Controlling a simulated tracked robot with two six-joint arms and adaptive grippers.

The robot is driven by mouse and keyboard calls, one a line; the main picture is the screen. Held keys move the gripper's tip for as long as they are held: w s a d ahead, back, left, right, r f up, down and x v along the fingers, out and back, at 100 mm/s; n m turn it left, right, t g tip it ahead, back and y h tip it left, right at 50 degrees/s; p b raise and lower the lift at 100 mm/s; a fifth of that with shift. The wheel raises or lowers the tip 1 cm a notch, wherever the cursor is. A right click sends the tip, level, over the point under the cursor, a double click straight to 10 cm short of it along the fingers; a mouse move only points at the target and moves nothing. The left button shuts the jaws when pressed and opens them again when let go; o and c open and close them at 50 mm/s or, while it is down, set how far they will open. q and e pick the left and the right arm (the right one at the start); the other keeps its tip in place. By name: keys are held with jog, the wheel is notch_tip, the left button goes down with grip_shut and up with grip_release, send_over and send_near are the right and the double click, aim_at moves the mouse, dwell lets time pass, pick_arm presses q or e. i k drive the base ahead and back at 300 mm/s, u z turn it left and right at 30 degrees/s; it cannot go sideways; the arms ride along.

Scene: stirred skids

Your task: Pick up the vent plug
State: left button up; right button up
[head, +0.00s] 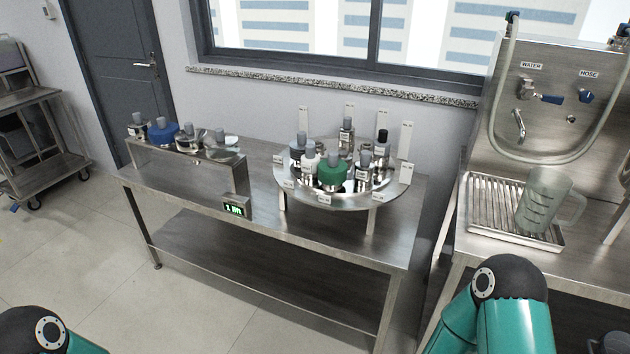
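I cannot tell which piece is the vent plug; no label at this size names it. Several small capped vessels stand on a round steel platform (318,201) on the table. Among them are a green one (332,173), a white one (310,158) and a tall one with a black cap (381,145). More capped pieces stand on a raised steel shelf (185,166) at the left, including a blue one (163,132). Only teal and black links of my arms show at the bottom left and bottom right. Neither gripper is in view.
The steel table (262,234) has bare room between the shelf and platform. A small lit display (234,209) sits at its front edge. Upright white tags ring the platform's back. At the right, a clear jug (543,200) stands on a drain tray (487,208) below taps and a hose.

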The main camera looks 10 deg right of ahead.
aim_at(310, 160)
jog(key=u, duration=0.6)
jog(key=i, duration=1.7)
jog(key=z, duration=0.65)
